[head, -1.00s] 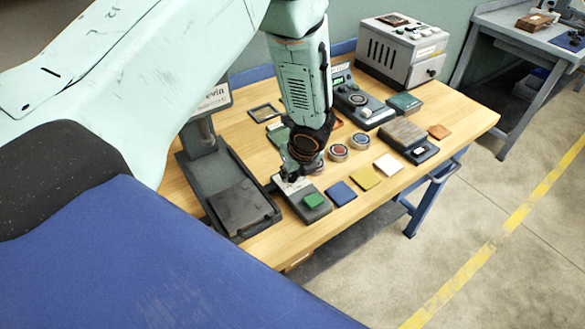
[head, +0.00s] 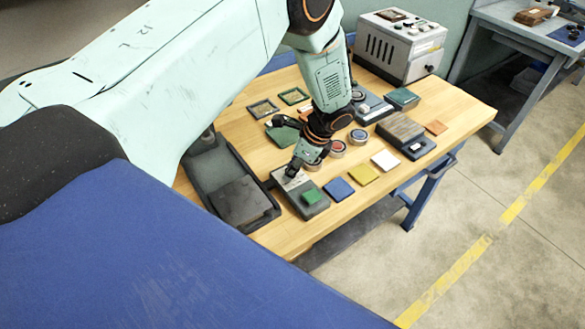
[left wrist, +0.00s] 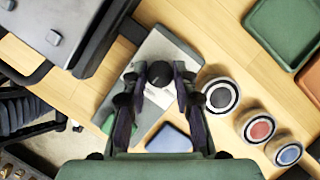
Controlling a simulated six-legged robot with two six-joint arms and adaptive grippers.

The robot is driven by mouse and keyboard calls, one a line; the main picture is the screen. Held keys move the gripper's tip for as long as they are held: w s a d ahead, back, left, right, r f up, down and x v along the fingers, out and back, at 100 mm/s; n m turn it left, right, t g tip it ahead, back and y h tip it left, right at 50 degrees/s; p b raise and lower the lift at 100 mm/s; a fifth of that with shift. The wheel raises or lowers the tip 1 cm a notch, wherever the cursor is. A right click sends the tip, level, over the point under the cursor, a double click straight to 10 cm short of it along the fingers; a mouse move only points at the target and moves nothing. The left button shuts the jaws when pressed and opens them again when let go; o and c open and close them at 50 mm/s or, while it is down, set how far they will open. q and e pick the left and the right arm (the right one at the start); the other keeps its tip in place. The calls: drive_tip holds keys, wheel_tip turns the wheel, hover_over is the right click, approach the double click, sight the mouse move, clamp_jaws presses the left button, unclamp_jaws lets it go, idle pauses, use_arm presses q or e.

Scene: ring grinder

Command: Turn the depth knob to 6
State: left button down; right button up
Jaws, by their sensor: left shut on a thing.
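The depth knob (left wrist: 160,72) is a dark round knob on a grey control box with a pale printed plate (left wrist: 160,95). In the head view the control box (head: 318,210) lies near the table's front edge, with a green block (head: 312,197) on it. My left gripper (head: 292,171) reaches down to the far end of the box. In the left wrist view, its two dark fingers (left wrist: 161,82) stand on either side of the knob and are shut on it. The knob's setting cannot be read; the fingers hide the knob in the head view. My right gripper is not in view.
A dark tray-like machine base (head: 235,200) stands close to the left of the box. Blue (head: 339,190), yellow (head: 363,175) and white (head: 385,160) tiles lie to the right. Round tins (head: 358,137) stand behind them. A grey machine (head: 400,45) stands at the back.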

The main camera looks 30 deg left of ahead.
use_arm(q)
drive_tip(key=shift+n+g, duration=0.3)
drive_tip(key=shift+n, duration=0.4)
drive_tip(key=c, duration=1)
unclamp_jaws()
drive_tip(key=shift+c, duration=0.2)
drive_tip(key=shift+r, duration=0.1)
drive_tip(key=v, duration=1.1)
drive_tip(key=shift+r, duration=0.4)
drive_tip(key=shift+d, duration=0.2)
